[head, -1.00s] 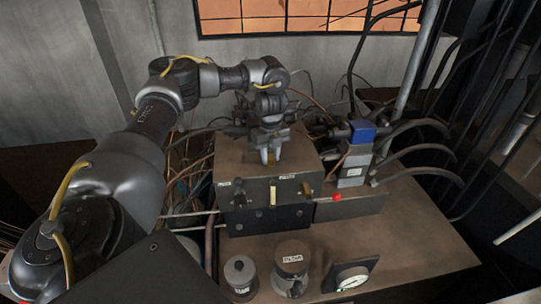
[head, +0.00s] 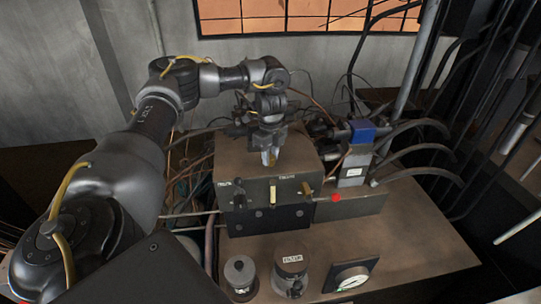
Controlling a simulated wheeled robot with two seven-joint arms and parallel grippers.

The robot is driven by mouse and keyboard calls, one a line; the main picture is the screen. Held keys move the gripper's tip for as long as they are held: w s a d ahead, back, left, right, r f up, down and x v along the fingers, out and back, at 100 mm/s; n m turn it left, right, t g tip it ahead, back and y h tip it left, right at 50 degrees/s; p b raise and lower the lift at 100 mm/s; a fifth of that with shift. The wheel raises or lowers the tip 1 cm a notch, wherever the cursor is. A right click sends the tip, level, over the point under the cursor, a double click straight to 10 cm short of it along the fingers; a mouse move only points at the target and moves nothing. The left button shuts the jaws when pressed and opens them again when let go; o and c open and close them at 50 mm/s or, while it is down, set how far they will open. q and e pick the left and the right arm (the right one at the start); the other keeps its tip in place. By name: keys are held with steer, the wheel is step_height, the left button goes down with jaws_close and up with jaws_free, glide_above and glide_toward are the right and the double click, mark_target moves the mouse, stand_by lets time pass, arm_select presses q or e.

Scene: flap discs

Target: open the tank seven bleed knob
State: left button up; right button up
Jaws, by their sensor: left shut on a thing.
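My left gripper (head: 268,160) points down at the top of a dark brown metal box (head: 297,157). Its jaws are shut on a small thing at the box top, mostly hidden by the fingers. I take it to be the bleed knob, but I cannot read a tank number there. The box's front face carries a dark knob (head: 239,194) at left, a pale upright lever (head: 272,193) in the middle and a small brass-coloured fitting (head: 306,190) at right, with small labels I cannot read. My right gripper is not in view.
A red knob (head: 336,198) sits right of the box, below a blue-topped valve block (head: 362,132) with hoses. Two labelled cylinders (head: 241,275) (head: 290,274) and a pressure gauge (head: 351,277) stand on the brown bench (head: 420,245) in front. The bench's right part is clear.

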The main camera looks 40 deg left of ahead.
arm_select(q)
steer(key=shift+w+r, duration=0.1)
steer(key=shift+r, duration=0.05)
steer(key=o, duration=1)
step_height(320, 180, up, 11)
steer(key=shift+a+f+b, duration=0.1)
steer(key=shift+f+b, duration=0.05)
steer(key=shift+b, duration=0.25)
